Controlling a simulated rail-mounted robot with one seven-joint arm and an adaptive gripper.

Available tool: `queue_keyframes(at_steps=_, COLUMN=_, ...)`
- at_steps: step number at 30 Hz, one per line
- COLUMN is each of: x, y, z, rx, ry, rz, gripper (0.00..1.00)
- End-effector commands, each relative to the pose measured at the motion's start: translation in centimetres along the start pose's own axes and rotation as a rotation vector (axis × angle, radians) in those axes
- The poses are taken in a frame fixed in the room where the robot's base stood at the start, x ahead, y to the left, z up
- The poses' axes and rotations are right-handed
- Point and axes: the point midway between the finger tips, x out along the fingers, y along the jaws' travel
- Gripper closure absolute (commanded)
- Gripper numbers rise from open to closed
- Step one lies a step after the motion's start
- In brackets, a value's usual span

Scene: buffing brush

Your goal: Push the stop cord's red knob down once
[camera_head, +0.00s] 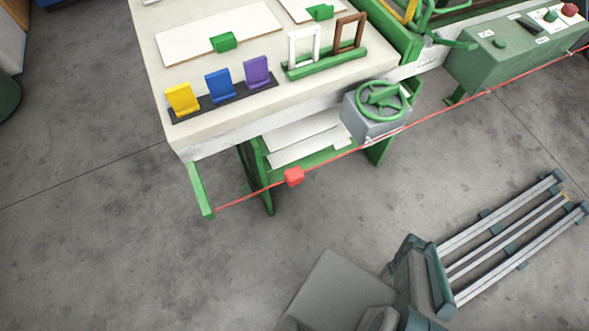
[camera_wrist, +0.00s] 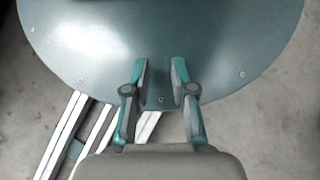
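The stop cord (camera_head: 348,149) is a thin red line that runs slantwise along the front of the bench, from a green bracket (camera_head: 200,190) at the left up to the right. Its red knob (camera_head: 293,177) hangs on the cord in front of the bench's lower shelf. My gripper (camera_wrist: 160,68) shows in the wrist view with its two fingers apart and nothing between them. Below it there I see a teal disc of my own base and the rails. In the head view my arm is at the bottom, well apart from the knob, and the fingertips are not visible.
The bench top (camera_head: 215,75) holds yellow, blue and purple holders and a green rack (camera_head: 325,63) with two frames. A green handwheel (camera_head: 382,100) on a grey box stands behind the cord. A green control box (camera_head: 495,60) is at the upper right. The floor (camera_head: 130,250) before the cord is clear.

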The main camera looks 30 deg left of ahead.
Motion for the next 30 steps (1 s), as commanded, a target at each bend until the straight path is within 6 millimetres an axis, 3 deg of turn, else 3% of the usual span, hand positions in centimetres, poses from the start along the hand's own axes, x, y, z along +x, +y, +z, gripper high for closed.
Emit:
queue_keyframes(at_steps=1, x=0.00, y=0.00, z=0.00, rx=0.000, ry=0.000, rz=0.000, gripper=0.88)
queue_keyframes(at_steps=3, x=0.00, y=0.00, z=0.00, rx=0.000, ry=0.000, rz=0.000, gripper=1.00)
queue_keyframes(at_steps=30, x=0.00, y=0.00, z=-0.01, rx=0.000, ry=0.000, rz=0.000, gripper=1.00)
